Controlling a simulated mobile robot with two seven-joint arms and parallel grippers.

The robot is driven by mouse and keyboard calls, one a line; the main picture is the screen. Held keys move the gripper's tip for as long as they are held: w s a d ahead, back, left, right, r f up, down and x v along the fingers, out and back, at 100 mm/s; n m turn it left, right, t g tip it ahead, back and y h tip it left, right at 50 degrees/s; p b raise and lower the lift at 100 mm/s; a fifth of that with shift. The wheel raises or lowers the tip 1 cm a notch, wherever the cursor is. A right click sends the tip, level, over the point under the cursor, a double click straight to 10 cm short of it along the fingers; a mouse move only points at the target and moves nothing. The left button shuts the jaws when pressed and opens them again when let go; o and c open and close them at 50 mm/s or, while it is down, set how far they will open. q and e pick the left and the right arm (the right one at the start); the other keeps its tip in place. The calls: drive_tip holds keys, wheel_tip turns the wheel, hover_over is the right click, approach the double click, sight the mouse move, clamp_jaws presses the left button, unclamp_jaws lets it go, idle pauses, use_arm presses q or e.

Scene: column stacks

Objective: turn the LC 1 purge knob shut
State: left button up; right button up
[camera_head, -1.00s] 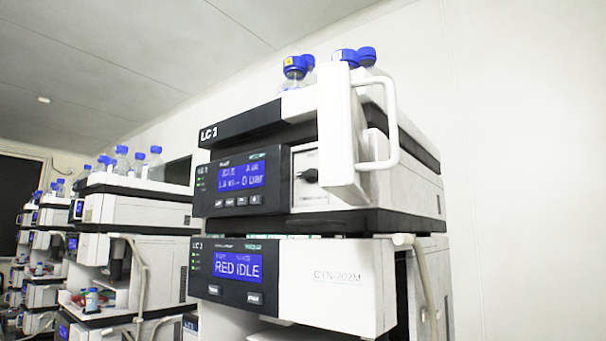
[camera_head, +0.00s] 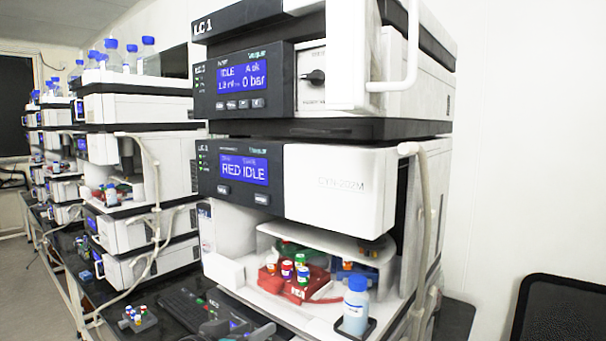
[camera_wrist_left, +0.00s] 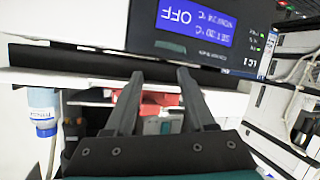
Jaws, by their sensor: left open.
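The LC 1 purge knob (camera_head: 316,77) is a small black knob on the white panel of the upper pump module (camera_head: 248,80). Its narrow part seems to point left; the exact angle is too small to tell. The module's blue display reads IDLE and 0 bar. My left gripper (camera_head: 243,329) shows at the bottom edge of the head view, well below the knob and partly cut off. In the left wrist view its two dark fingers (camera_wrist_left: 157,76) are apart with nothing between them. The knob is not visible in that wrist view. My right gripper is not in view.
A white handle (camera_head: 410,50) juts out just right of the knob. Below are the RED IDLE module (camera_head: 325,185), a shelf of coloured vials, and a blue-capped bottle (camera_head: 356,305). The wrist view shows an upside-down OFF display (camera_wrist_left: 184,20). More stacks stand left.

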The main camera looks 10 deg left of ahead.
use_arm(q)
wheel_tip(320, 180, up, 19)
drive_tip(key=s+m+t+h, duration=0.2)
drive_tip(key=t, duration=0.2)
drive_tip(key=m+t+h+p, duration=0.2)
drive_tip(key=m+h, duration=0.2)
drive_tip(key=h, duration=0.1)
approach(309, 79)
drive_tip(key=p+x, duration=0.3)
drive_tip(key=x, duration=0.5)
drive_tip(key=shift+w+d+r+p, duration=0.15)
drive_tip(key=shift+p, duration=0.15)
clamp_jaws()
